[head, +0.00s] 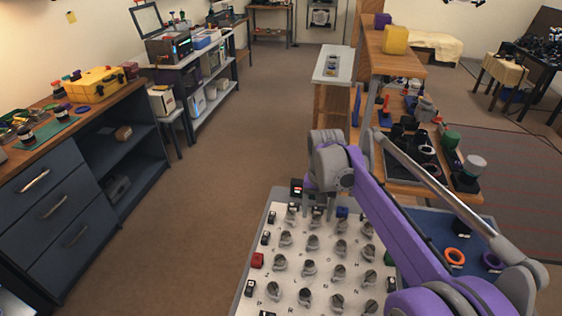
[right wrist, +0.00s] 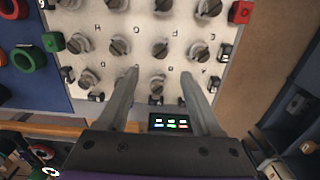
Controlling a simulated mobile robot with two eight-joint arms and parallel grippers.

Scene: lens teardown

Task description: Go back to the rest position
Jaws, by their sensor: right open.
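My right arm reaches in from the lower right in the head view. My right gripper (head: 322,200) points down over the far end of a white panel (head: 293,284) with rows of grey knobs. In the right wrist view the two fingers of the gripper (right wrist: 160,76) are spread apart with nothing held between them. Knobs of the panel (right wrist: 182,27) show beyond and between the fingers. I cannot tell how far the fingertips are above the panel. My left gripper is not in view.
A small lit display (head: 297,188) sits at the panel's far edge. A blue mat (head: 430,226) with an orange ring (head: 454,256) lies right of the panel. Dark blue drawers (head: 60,215) stand at the left. The brown floor (head: 200,210) between is clear.

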